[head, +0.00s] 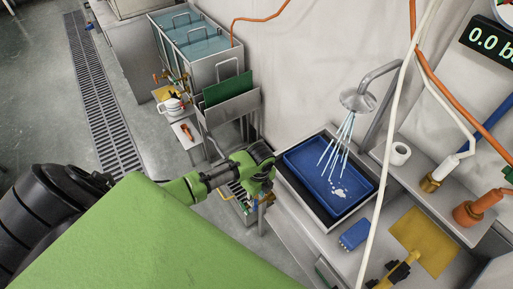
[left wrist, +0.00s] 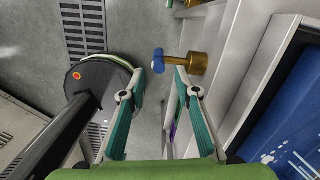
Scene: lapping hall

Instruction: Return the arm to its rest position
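My left arm (head: 197,186) reaches from the left across the head view. Its gripper (head: 262,172) is beside the near-left side of the sink with the blue tray, over the gap by the floor. In the left wrist view the two teal fingers of the gripper (left wrist: 160,74) are spread apart with nothing between them. A brass fitting with a blue knob (left wrist: 188,63) shows just beyond the fingertips; I cannot tell its exact distance.
A blue tray (head: 305,153) sits under a running shower head (head: 357,99). A blue block (head: 355,235) and a yellow plate (head: 424,241) lie on the counter. Blue-water tanks (head: 216,70) stand at the back. A white hose (head: 392,140) hangs in front. Open floor (head: 45,105) lies left.

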